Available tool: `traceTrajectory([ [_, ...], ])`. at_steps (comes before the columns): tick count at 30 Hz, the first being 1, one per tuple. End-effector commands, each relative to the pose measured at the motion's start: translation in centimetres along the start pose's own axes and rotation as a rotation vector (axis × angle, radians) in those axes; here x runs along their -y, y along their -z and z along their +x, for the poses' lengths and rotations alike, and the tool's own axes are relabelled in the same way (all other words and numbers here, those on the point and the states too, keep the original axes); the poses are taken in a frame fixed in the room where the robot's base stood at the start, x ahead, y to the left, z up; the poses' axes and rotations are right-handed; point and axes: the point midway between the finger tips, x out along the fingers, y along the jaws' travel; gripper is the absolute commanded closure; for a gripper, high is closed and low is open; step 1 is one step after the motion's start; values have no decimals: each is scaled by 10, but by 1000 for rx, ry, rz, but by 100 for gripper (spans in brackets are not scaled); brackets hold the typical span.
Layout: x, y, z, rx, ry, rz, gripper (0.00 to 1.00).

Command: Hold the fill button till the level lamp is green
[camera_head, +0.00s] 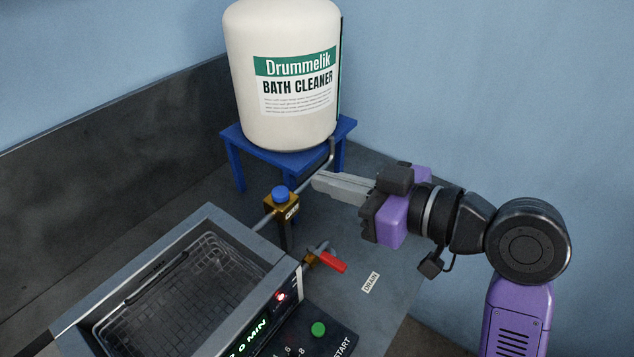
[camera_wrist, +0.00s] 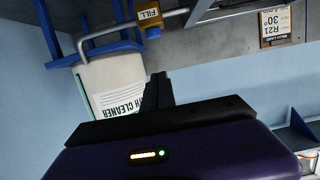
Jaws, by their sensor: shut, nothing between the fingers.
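The fill button is a blue cap (camera_head: 280,193) on a brass valve block (camera_head: 283,208) in the pipe beside the bath. The button also shows in the wrist view (camera_wrist: 153,33), by a FILL label (camera_wrist: 149,13), in an upside-down picture. A small lamp (camera_head: 281,296) on the bath's front panel glows red; I take it for the level lamp. My gripper (camera_head: 316,182) is shut and empty. In the head view its tips appear to the right of the button and slightly higher, apart from it. The gripper also shows in the wrist view (camera_wrist: 158,84).
A white Bath Cleaner drum (camera_head: 285,130) stands on a blue stand (camera_head: 238,160) behind the button. A red drain lever (camera_head: 333,263) sticks out beside the bath (camera_head: 212,215). A green start button (camera_head: 318,329) is at the front. Bare bench lies around the DRAIN label (camera_head: 371,282).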

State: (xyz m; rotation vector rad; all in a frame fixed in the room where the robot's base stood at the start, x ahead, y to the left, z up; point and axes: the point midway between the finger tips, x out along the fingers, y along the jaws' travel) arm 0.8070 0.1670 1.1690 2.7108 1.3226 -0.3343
Motion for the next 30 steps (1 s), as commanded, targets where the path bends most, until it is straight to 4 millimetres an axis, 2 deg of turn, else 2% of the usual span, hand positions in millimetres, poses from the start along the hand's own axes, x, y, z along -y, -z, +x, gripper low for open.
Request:
traceTrajectory([
  [14,2,2,90,2,4,-1,100],
  [15,1,-9,90,4,2,5,100],
  [21,1,-31,94,1,1,1,100],
  [30,0,-39,96,-1,0,-1,100],
])
